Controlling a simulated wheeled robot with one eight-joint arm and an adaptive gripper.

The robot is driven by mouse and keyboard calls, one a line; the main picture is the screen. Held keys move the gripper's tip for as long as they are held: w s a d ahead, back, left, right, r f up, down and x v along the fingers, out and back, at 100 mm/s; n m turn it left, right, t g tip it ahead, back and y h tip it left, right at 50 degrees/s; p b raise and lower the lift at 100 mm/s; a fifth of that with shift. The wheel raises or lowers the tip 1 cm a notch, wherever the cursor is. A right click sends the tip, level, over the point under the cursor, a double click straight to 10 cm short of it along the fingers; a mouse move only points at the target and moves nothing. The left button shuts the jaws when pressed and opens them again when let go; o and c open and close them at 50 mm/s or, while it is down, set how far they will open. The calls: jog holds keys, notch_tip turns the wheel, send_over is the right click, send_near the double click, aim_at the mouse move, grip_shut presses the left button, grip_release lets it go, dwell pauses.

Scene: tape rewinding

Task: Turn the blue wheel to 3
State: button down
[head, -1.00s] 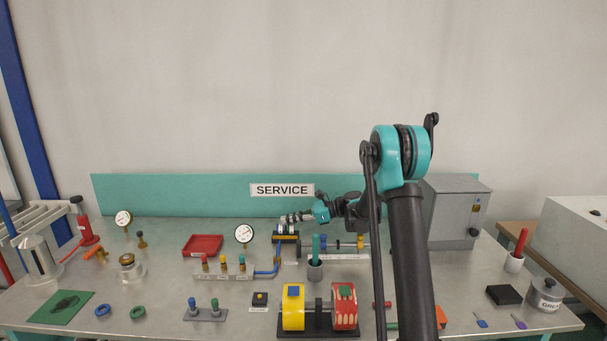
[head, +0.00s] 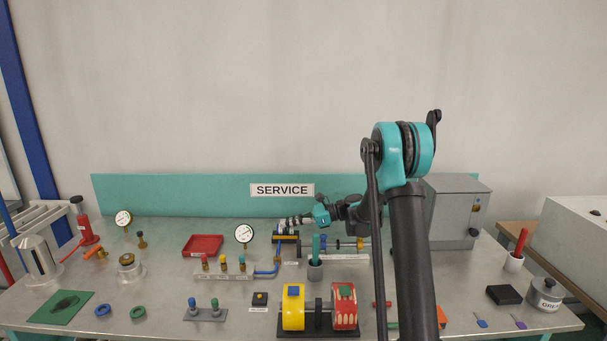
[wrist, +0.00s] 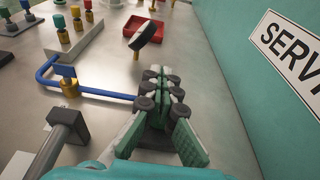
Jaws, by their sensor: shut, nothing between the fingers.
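My gripper (head: 290,222) is at the back of the bench, below the SERVICE sign, and points left. Its fingers are together and empty; they also show in the wrist view (wrist: 160,85).
A blue pipe (head: 268,273) runs in front of the device and shows in the wrist view (wrist: 95,93). A round gauge (head: 244,233) stands to its left, with a red tray (head: 203,245) beyond. Yellow (head: 293,310) and red (head: 344,308) drums stand in front.

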dwell(0.3)
jog(key=shift+s+r, duration=0.1)
jog(key=shift+r, duration=0.25)
jog(key=shift+f+v, duration=0.25)
jog(key=shift+v, duration=0.75)
jog(key=shift+f+v, duration=0.25)
jog(key=shift+v, duration=0.7)
jog(key=shift+f+v, duration=0.2)
jog(key=shift+v, duration=0.8)
jog(key=shift+d, duration=0.15)
jog(key=n+t, duration=0.1)
jog(key=n, duration=0.1)
jog(key=d+n+t, duration=0.1)
jog(key=n, duration=0.1)
jog(key=shift+w+f, duration=0.2)
jog(key=shift+a+n, duration=0.4)
jog(key=shift+a, duration=3.1)
